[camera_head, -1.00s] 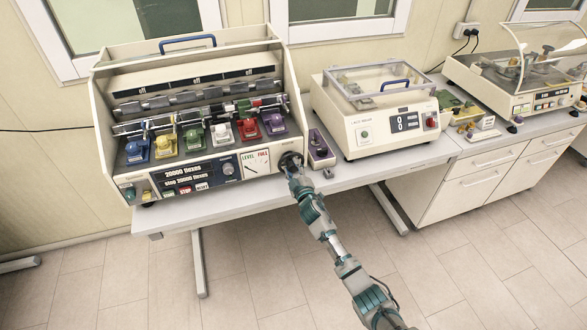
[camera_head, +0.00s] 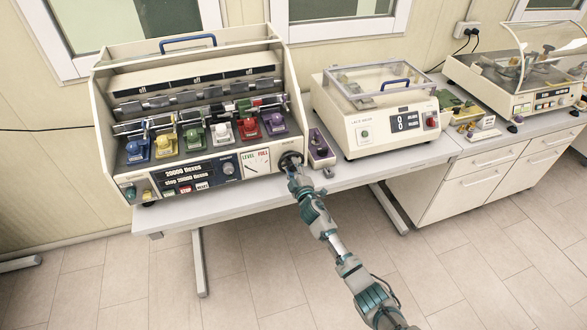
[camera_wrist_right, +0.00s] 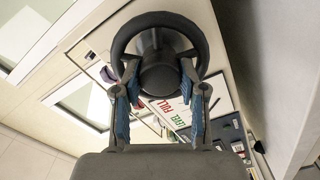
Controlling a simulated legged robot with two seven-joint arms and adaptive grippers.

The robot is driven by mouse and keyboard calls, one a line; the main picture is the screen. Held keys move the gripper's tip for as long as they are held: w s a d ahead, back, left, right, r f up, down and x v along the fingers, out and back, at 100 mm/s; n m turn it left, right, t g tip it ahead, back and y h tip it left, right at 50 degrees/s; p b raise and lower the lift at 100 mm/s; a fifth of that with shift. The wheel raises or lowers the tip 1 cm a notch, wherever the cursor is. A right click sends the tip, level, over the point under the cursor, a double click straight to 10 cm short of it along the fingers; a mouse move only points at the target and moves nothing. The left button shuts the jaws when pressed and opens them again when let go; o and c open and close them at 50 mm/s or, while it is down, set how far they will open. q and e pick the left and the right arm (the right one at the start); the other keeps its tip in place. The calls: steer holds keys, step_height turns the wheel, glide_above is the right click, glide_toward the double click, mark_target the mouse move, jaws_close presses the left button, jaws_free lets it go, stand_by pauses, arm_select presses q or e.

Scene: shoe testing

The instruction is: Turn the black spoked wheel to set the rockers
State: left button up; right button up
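The black spoked wheel (camera_head: 291,160) is on the right end of the front of the flexing machine (camera_head: 105,95), beside the LEVEL/FULL dial (camera_head: 256,163). My right gripper (camera_head: 294,172) is at the wheel and partly hides it. In the right wrist view the wheel (camera_wrist_right: 160,18) fills the top middle. There the blue-padded fingers of my right gripper (camera_wrist_right: 160,92) stand apart, with their tips at the lower rim on either side of the hub. Whether they press on the wheel is unclear. The rockers (camera_head: 195,98) lie in a row inside the machine. My left gripper is out of view.
Several coloured clamps (camera_head: 193,139) line the machine's front. A small purple-topped block (camera_head: 319,148) stands just right of the wheel. The lace machine (camera_head: 350,116) is further right on the same table (camera_head: 240,200). Open floor lies in front.

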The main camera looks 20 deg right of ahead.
steer(key=o, duration=0.3)
steer(key=shift+w+r, duration=0.1)
steer(key=shift+w+a, duration=0.1)
steer(key=s, duration=1.2)
steer(key=shift+d, duration=0.2)
